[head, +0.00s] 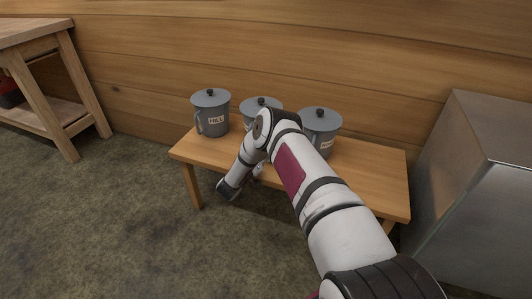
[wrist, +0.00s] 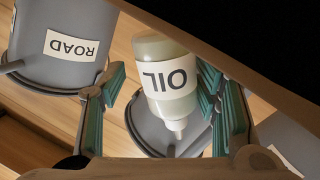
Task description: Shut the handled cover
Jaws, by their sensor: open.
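I cannot tell which part is the handled cover, or find an open one. My gripper (wrist: 163,80) is open in the wrist view, its teal pads on either side of a pale bottle marked OIL (wrist: 166,85). I cannot tell whether the pads touch it. A grey rounded surface (wrist: 150,132) shows behind the bottle. A grey pot labelled ROAD (wrist: 62,65) is at upper left.
The bench (head: 382,176) has bare room at its right end. A large metal box (head: 480,190) stands right of it, and a wooden table (head: 40,50) at far left. The wooden wall (head: 300,50) is close behind the pots. Open floor (head: 110,220) lies in front.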

